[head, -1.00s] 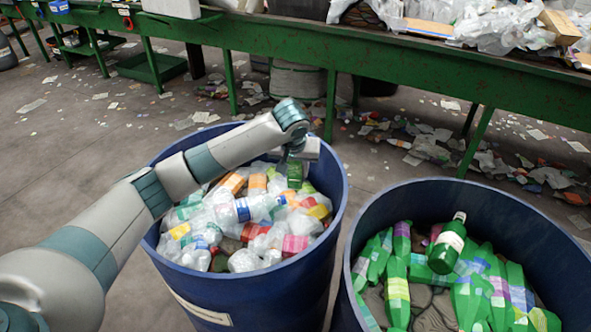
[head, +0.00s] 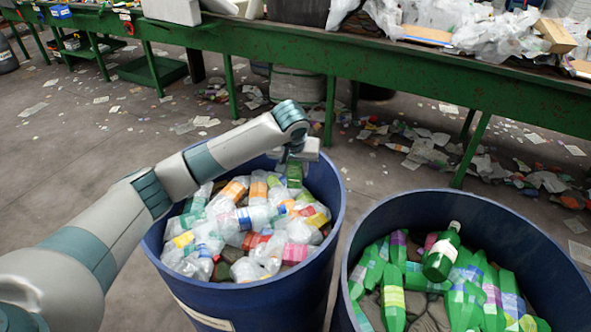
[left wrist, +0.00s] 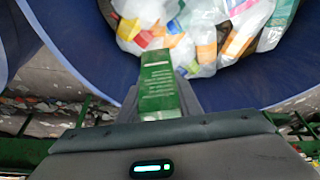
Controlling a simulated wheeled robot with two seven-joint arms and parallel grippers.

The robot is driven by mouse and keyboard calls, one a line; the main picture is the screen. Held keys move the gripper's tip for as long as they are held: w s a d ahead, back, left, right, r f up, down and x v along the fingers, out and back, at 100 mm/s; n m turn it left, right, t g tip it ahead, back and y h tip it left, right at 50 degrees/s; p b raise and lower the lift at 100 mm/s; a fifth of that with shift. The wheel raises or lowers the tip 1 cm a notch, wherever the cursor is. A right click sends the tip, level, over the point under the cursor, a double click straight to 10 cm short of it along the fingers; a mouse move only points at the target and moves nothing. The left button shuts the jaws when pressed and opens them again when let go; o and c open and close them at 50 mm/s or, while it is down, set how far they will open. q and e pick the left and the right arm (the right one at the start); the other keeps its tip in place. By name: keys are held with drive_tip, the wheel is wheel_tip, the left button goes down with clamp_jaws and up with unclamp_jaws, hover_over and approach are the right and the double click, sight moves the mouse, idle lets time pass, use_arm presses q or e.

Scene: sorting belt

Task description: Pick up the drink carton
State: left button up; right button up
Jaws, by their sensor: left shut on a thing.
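The drink carton is a green box with pale print; it shows in the left wrist view (left wrist: 158,85) between the fingers of my left gripper (left wrist: 165,98). My left gripper is shut on it. In the head view the green carton (head: 294,172) shows below my left gripper (head: 294,163), at the back inner side of the left blue barrel (head: 338,190). The carton is partly hidden by the gripper. I cannot tell whether it touches the heap beneath it. My right gripper is not in view.
The left barrel holds a heap of clear bottles and cartons. A second blue barrel (head: 567,262) on the right holds several green bottles (head: 392,300). A green belt frame (head: 400,75) with plastic waste on top runs across the back. Litter lies on the floor.

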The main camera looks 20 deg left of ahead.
use_arm(q)
drive_tip(key=shift+r+p, duration=1.5)
drive_tip(key=shift+r, duration=0.25)
drive_tip(key=shift+s, duration=0.1)
